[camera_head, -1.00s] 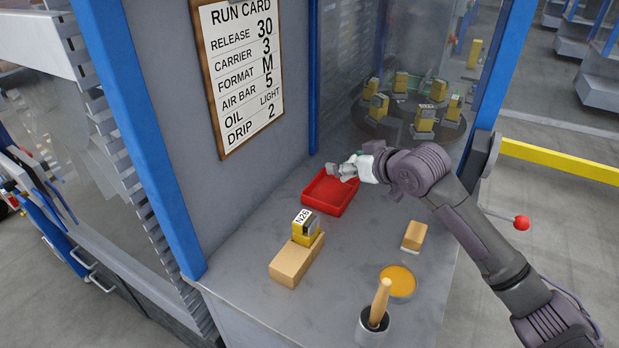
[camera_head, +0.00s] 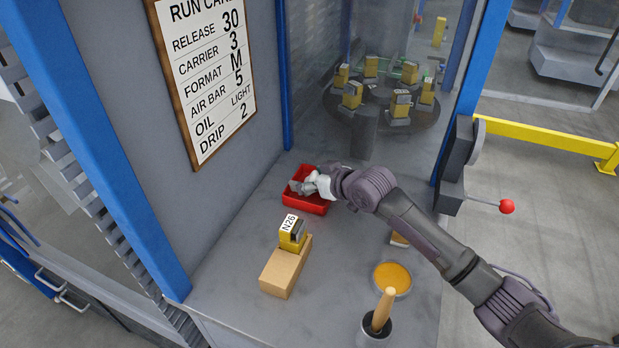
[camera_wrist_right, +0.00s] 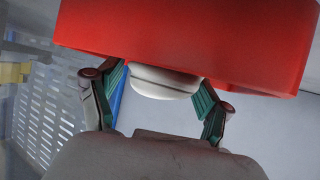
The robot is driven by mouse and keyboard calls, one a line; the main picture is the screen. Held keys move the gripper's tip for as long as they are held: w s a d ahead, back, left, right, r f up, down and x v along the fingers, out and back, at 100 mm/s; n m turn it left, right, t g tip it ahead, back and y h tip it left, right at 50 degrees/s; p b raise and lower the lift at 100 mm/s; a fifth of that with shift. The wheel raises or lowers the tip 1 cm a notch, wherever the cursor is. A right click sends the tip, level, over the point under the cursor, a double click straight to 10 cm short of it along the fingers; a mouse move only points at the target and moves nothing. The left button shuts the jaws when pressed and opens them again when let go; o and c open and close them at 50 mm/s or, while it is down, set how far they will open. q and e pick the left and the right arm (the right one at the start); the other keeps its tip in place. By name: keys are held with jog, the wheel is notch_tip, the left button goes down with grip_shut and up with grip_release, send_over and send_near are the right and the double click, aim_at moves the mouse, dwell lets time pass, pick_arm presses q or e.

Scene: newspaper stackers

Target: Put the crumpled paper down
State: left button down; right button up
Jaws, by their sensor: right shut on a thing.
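My right gripper (camera_head: 302,187) is at the red tray (camera_head: 317,206) on the grey bench, over its left part. It is shut on a small grey-white lump, which I take to be the crumpled paper (camera_head: 294,186). In the right wrist view a pale rounded piece of it (camera_wrist_right: 160,84) shows between the two green-lined fingers (camera_wrist_right: 160,95). The red tray (camera_wrist_right: 190,40) fills the top of that view, and its edge meets the fingertips and hides part of the paper. I cannot tell whether the paper touches the tray floor. My left gripper is not in view.
A yellow block marked N26 (camera_head: 292,236) stands on a tan box (camera_head: 283,270). An amber dish (camera_head: 392,278) and a wooden-handled tool in a pot (camera_head: 378,322) are at the front. A run card (camera_head: 205,75) hangs on the wall. A red-knobbed lever (camera_head: 506,207) sticks out right.

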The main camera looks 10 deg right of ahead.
jog(key=shift+f, duration=0.25)
jog(key=o, duration=0.9)
jog(key=shift+c, duration=0.2)
jog(key=shift+r, duration=0.1)
jog(key=v, duration=1.1)
jog(key=shift+s+d+r+b, duration=0.15)
jog(key=shift+s+r+b, duration=0.1)
jog(key=shift+b, duration=0.15)
jog(key=shift+s+r, duration=0.1)
